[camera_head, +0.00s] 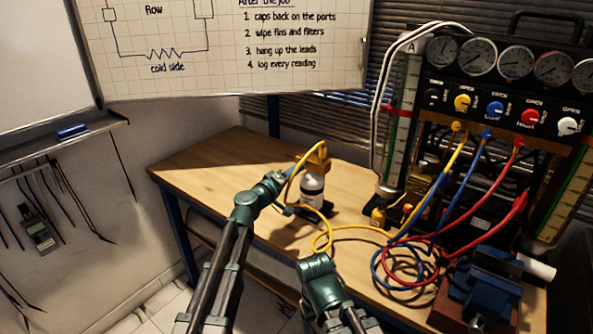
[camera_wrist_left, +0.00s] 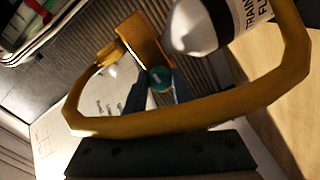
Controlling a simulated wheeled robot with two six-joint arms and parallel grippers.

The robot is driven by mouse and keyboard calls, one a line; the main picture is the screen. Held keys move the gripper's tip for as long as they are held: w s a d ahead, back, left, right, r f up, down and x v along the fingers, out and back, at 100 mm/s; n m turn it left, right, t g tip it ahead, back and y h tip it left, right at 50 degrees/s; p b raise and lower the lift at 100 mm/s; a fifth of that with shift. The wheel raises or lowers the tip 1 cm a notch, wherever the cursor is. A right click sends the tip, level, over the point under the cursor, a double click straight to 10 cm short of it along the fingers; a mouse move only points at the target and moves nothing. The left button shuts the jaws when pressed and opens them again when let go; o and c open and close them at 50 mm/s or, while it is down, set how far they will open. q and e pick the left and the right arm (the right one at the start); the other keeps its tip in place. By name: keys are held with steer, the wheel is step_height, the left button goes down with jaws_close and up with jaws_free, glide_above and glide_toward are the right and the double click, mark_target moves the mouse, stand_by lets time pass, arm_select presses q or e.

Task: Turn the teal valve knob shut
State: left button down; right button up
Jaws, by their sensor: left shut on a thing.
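The teal valve knob (camera_wrist_left: 159,78) shows in the left wrist view as a small round disc with a pale mark. My left gripper (camera_wrist_left: 160,88) has its two fingers on either side of the knob and is shut on it. The knob sits by the yellow valve block (camera_wrist_left: 146,42) beside a white and black bottle (camera_wrist_left: 196,28). In the head view the bottle (camera_head: 313,190) stands upright on the bench with the yellow block (camera_head: 315,160) on top. My left gripper (camera_head: 290,197) reaches it from the left; the knob is hidden there.
A yellow hose (camera_head: 340,231) runs from the block across the bench (camera_head: 215,165); it arcs close before the left wrist camera. A gauge rig (camera_head: 500,85) with blue and red hoses and a blue vise (camera_head: 488,280) stand to the right. The bench's left end is clear.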

arm_select(q)
steer(key=shift+s, duration=0.1)
stand_by(0.3)
steer(key=c, duration=0.6)
jaws_free()
steer(key=v, duration=1.3)
steer(key=shift+s+a, duration=0.2)
steer(key=shift+s, duration=0.1)
